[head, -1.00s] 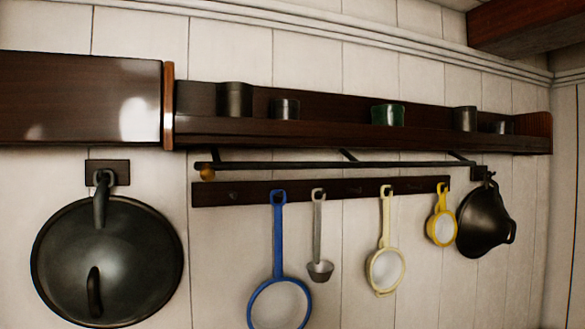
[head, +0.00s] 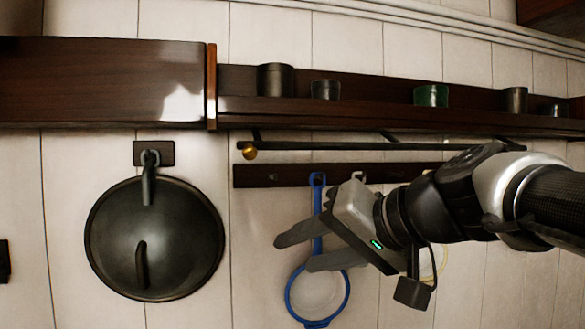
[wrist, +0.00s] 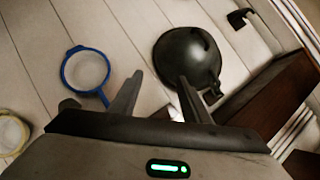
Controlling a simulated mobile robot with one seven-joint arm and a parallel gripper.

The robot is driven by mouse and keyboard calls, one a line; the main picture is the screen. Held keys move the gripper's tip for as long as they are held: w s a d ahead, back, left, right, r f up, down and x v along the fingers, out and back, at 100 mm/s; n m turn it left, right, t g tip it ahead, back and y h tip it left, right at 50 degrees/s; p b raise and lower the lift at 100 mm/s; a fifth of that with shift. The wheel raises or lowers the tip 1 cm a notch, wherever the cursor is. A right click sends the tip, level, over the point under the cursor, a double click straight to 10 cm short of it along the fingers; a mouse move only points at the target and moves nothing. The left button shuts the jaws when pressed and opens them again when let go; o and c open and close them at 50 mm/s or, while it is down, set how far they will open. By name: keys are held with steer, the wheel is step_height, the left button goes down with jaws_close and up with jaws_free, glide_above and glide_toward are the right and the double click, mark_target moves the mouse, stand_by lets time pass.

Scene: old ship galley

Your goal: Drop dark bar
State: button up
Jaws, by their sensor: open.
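A thin dark bar (head: 340,146) runs level below the wall shelf, with a brass-coloured knob (head: 250,151) at its left end. A dark wooden hook board (head: 285,174) is fixed on the wall just under it. My gripper (head: 293,254) is open and empty, pointing left below the bar and the board, in front of the blue strainer's handle in the head view. In the wrist view its two fingers (wrist: 158,95) are spread with nothing between them. My arm hides the right part of the hook board.
A blue strainer (head: 318,318) hangs from the board. A large black lid (head: 155,240) hangs at left. The dark shelf (head: 370,110) carries several tins and a green cup (head: 431,96). The wall between lid and strainer is bare.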

steer(key=w+a+r+t+y, duration=0.1)
steer(key=w+r+t+y, duration=0.15)
steer(key=r, duration=0.45)
steer(key=w+r+t+y, duration=0.1)
steer(key=w+r+y, duration=0.1)
steer(key=w+r, duration=0.35)
steer(key=shift+g, duration=0.25)
steer(key=p+x, duration=0.1)
steer(key=x, duration=0.4)
steer(key=r+p+x, duration=0.1)
steer(key=x, duration=0.5)
steer(key=p+x, duration=0.1)
steer(key=x, duration=0.4)
steer(key=shift+s+a+r+p, duration=0.3)
steer(key=shift+a+p, duration=0.1)
steer(key=shift+a, duration=0.1)
steer(key=shift+d, duration=0.1)
jaws_close()
